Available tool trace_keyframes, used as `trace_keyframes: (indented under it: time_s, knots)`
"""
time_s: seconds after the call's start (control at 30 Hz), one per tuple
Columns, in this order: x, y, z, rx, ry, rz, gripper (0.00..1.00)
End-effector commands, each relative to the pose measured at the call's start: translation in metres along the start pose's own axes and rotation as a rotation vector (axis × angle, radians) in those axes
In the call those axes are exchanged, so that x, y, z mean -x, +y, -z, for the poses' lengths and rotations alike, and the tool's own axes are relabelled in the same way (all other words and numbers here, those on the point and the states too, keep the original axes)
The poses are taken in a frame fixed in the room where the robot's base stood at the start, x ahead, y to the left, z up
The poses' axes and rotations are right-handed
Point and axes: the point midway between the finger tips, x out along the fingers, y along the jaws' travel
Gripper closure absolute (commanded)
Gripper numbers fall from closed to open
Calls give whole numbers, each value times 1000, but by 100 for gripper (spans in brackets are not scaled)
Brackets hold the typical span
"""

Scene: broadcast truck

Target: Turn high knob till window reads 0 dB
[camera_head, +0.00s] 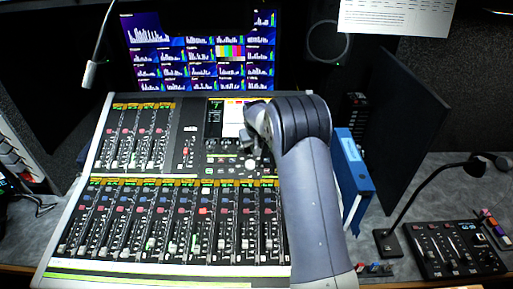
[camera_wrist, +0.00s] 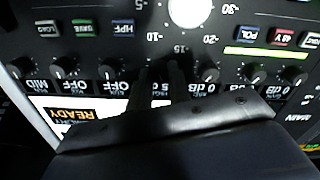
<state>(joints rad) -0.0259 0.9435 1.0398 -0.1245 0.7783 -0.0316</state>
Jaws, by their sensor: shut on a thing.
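In the wrist view, which is upside down, the two dark fingers of my gripper (camera_wrist: 160,78) reach onto the knob row of the mixing console. They are shut on a small knob between two others, which I take as the high knob; the fingers hide most of it. Its reading window (camera_wrist: 161,89) is partly covered; a "5" and "dB" seem to show, but the full value cannot be read. The window to its right (camera_wrist: 203,89) reads 0 dB. In the head view my gripper (camera_head: 250,150) is over the console's upper right part, largely hidden by my arm.
Neighbouring knobs stand close on both sides, such as one over an OFF window (camera_wrist: 110,68). A large white knob (camera_wrist: 186,12) is near the fingers. The fader console (camera_head: 190,270) fills the middle; a blue binder (camera_head: 351,165) and small control panel (camera_head: 450,248) are to the right.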

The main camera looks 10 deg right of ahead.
Motion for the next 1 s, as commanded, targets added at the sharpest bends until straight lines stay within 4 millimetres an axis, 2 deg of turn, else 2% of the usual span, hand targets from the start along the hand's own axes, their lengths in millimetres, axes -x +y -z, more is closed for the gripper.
trace_keyframes:
  time_s: [0.4,0.87,0.9,1.0]
  knots:
    - [0,-1,0,180,0,-2,100]
    - [0,-1,0,198,1,-2,100]
    - [0,-1,0,198,1,-2,81]
    - [0,-1,0,198,1,-2,72]
